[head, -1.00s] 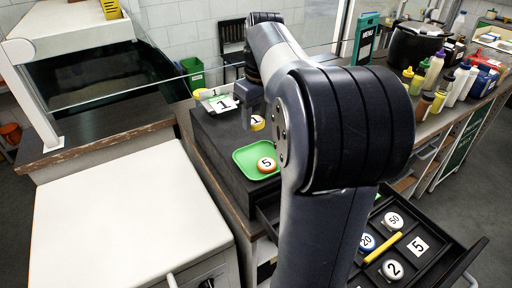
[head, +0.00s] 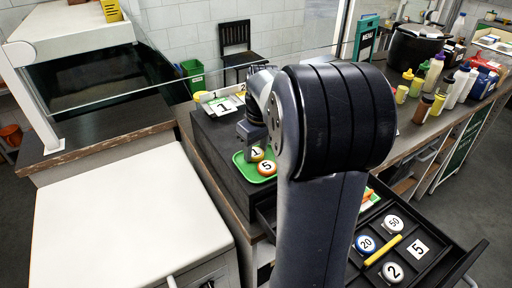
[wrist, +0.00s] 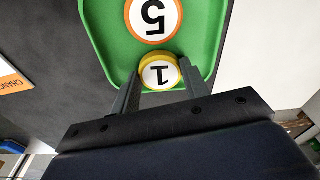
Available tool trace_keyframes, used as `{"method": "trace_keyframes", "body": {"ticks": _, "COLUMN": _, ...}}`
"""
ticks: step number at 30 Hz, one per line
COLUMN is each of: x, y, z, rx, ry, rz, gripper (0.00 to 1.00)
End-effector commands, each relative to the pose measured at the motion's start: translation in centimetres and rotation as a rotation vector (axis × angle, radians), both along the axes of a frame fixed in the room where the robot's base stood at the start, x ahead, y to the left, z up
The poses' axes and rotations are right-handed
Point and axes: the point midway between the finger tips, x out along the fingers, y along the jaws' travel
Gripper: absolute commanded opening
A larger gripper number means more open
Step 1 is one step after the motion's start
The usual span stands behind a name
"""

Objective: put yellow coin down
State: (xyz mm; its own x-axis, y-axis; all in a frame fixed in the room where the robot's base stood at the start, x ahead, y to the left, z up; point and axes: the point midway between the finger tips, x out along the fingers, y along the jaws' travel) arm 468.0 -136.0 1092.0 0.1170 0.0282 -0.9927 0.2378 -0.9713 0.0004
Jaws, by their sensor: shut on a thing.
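The yellow coin, marked 1, (head: 257,154) is between the fingers of my gripper (head: 250,140). In the wrist view the yellow coin (wrist: 160,72) sits between both fingertips of my gripper (wrist: 157,88), which is shut on it. The green tray (wrist: 100,40) and the orange coin (wrist: 153,18) also show in the wrist view. I cannot tell whether the yellow coin touches the tray.
An open drawer (head: 435,245) at lower right holds coins marked 50, 20 and 2 and a yellow stick (head: 383,250). A card marked 1 (head: 222,106) lies behind the tray. A glass screen (head: 300,57) spans the counter. Bottles and a black pot (head: 417,47) stand at right.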

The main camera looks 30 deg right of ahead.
Motion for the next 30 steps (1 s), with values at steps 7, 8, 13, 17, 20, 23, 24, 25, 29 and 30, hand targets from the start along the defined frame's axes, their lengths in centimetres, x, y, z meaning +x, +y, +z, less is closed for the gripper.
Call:
{"method": "trace_keyframes", "body": {"ticks": 7, "x": 0.0, "y": 0.0, "z": -0.3, "rx": 0.0, "ry": 0.0, "rz": 0.0, "gripper": 0.5}}
{"method": "trace_keyframes", "body": {"ticks": 8, "x": 0.0, "y": 0.0, "z": -0.3, "rx": 0.0, "ry": 0.0, "rz": 0.0, "gripper": 0.53}}
{"method": "trace_keyframes", "body": {"ticks": 13, "x": 0.0, "y": 0.0, "z": -0.2, "rx": 0.0, "ry": 0.0, "rz": 0.0, "gripper": 0.65}}
{"method": "trace_keyframes", "body": {"ticks": 17, "x": 0.0, "y": 0.0, "z": -0.2, "rx": 0.0, "ry": 0.0, "rz": 0.0, "gripper": 0.65}}
{"method": "trace_keyframes", "body": {"ticks": 20, "x": 0.0, "y": 0.0, "z": -0.1, "rx": -0.001, "ry": -0.001, "rz": 0.0, "gripper": 0.65}}
{"method": "trace_keyframes", "body": {"ticks": 23, "x": 0.0, "y": 0.0, "z": 0.6, "rx": -0.001, "ry": -0.003, "rz": 0.0, "gripper": 0.65}}
{"method": "trace_keyframes", "body": {"ticks": 24, "x": 0.0, "y": -0.1, "z": 1.1, "rx": -0.002, "ry": -0.006, "rz": 0.0, "gripper": 0.65}}
{"method": "trace_keyframes", "body": {"ticks": 25, "x": -0.1, "y": -0.1, "z": 1.6, "rx": -0.002, "ry": -0.005, "rz": 0.0, "gripper": 0.65}}
{"method": "trace_keyframes", "body": {"ticks": 29, "x": -0.4, "y": -0.2, "z": 4.2, "rx": -0.004, "ry": -0.007, "rz": 0.0, "gripper": 0.65}}
{"method": "trace_keyframes", "body": {"ticks": 30, "x": -0.5, "y": -0.2, "z": 5.1, "rx": -0.003, "ry": -0.007, "rz": 0.001, "gripper": 0.65}}
